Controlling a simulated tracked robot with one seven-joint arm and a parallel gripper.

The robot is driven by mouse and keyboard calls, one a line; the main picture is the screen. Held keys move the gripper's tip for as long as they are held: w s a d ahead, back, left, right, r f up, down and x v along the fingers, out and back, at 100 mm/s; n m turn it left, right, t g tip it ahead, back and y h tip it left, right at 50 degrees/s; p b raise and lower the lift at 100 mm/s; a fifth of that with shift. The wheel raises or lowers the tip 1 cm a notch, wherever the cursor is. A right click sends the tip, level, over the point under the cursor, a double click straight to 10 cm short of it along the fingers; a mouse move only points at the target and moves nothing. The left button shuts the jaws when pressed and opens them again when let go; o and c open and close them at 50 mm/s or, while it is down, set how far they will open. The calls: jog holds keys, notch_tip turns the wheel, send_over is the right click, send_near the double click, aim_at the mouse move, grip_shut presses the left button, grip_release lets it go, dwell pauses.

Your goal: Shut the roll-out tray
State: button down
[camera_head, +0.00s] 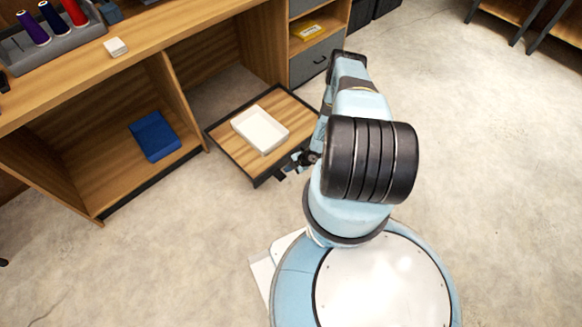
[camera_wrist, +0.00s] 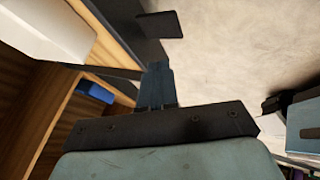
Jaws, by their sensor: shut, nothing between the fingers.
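The roll-out tray (camera_head: 232,150) is out from under the wooden counter, over the floor. It has a wood-grain bed and dark edges. My gripper (camera_head: 286,173) is at the tray's near right edge, low and partly hidden by my arm. In the wrist view my gripper (camera_wrist: 156,72) is shut and empty, its fingers close to a dark edge. The white box (camera_wrist: 48,28) shows there at upper left. I cannot tell whether the fingers touch the tray.
A blue bin (camera_head: 154,136) lies in the left compartment of the counter (camera_head: 140,40). Thread spools (camera_head: 33,30) and a small white block (camera_head: 116,47) are on top. A grey drawer unit (camera_head: 316,58) stands behind the tray. Open floor (camera_head: 150,260) lies in front.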

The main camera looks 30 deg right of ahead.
aim_at(272, 170)
jog(key=x, duration=0.5)
jog(key=shift+w+a+f, duration=0.1)
jog(key=shift+a+f, duration=0.05)
jog(key=shift+f, duration=0.15)
jog(key=shift+w+a+r, duration=0.1)
jog(key=shift+w+a, duration=0.05)
jog(key=shift+w, duration=0.45)
jog(key=shift+w+a, duration=0.15)
jog(key=shift+w, duration=0.45)
jog(key=shift+w+a, duration=0.25)
jog(key=shift+w, duration=0.5)
